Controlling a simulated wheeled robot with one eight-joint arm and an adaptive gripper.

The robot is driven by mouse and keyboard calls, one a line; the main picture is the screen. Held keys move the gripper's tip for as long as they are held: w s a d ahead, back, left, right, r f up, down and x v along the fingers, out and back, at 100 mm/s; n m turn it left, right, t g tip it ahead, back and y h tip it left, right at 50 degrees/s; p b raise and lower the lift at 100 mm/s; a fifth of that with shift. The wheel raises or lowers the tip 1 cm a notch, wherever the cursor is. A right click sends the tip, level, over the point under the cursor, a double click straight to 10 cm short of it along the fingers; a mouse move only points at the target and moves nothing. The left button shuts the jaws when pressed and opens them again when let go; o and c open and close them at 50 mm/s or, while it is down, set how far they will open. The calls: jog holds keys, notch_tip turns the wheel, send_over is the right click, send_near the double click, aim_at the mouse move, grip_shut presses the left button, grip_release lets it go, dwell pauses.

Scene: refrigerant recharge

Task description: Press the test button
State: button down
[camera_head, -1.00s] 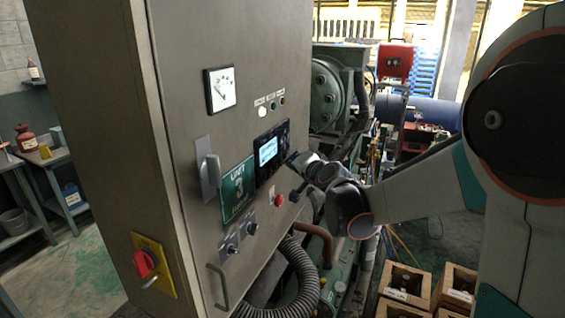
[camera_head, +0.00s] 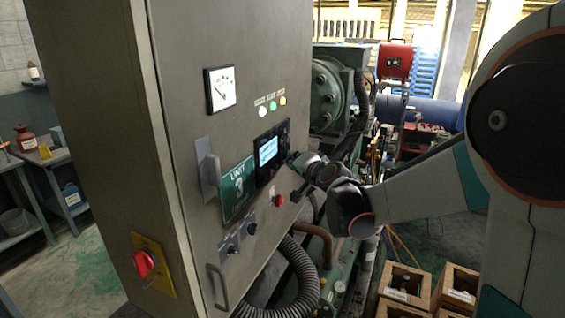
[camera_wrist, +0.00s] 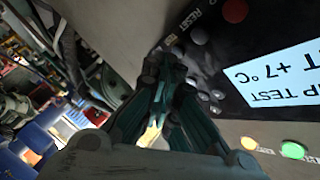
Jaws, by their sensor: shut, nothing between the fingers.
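The controller (camera_head: 284,141) is a black panel with a lit display (camera_head: 268,152) on the grey cabinet door. In the wrist view the display (camera_wrist: 283,80) is upside down and reads "P TEST" and "+7°C", partly cut off. My gripper (camera_head: 293,158) is shut and empty, its tips at the controller's right edge. In the wrist view the gripper tips (camera_wrist: 172,62) are at the button column, beside small round grey buttons (camera_wrist: 200,36) and a "RESET" label. Which button lies under the tips, and whether they touch it, is hidden. A red round one (camera_wrist: 235,10) sits farther up.
Above the controller, white, green and yellow lamps (camera_head: 272,106) are lit. A red knob (camera_head: 278,200), a green "UNIT 3" plate (camera_head: 238,190) and a handle (camera_head: 208,175) stand out from the door. A thick hose (camera_head: 300,270) and wooden crates (camera_head: 405,285) are below right.

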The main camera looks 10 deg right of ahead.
jog(key=shift+s+d, duration=0.3)
jog(key=shift+d, duration=0.05)
jog(key=s+d, duration=0.1)
jog(key=d, duration=0.1)
jog(key=s+d, duration=0.2)
dwell(0.5)
jog(key=shift+a, duration=0.1)
dwell(0.3)
